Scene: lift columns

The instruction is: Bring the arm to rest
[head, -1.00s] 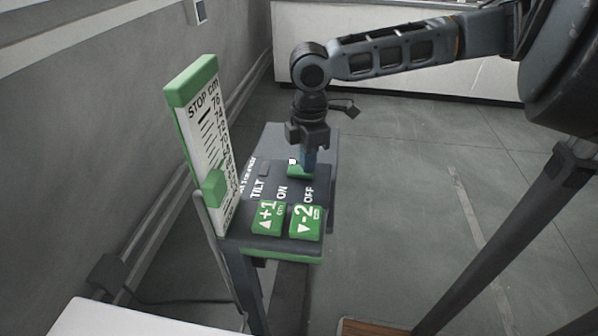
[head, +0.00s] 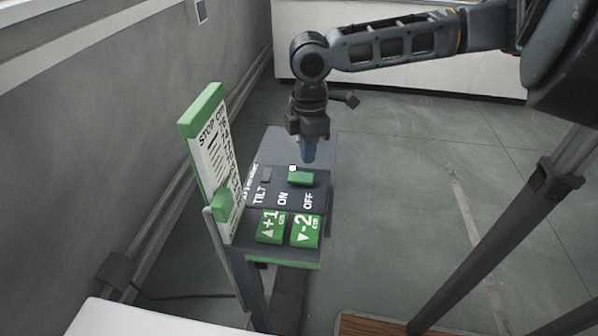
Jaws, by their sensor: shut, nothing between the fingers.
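My gripper (head: 308,152) points down over the far part of the dark control panel (head: 322,205). It is shut and empty, with its blue-grey tips just behind and above the green rocker switch (head: 300,179) marked ON and OFF. I cannot tell the exact gap between the tips and the panel. My arm reaches in from the upper right.
A grey wall is further left. Open floor (head: 400,190) lies to the right.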

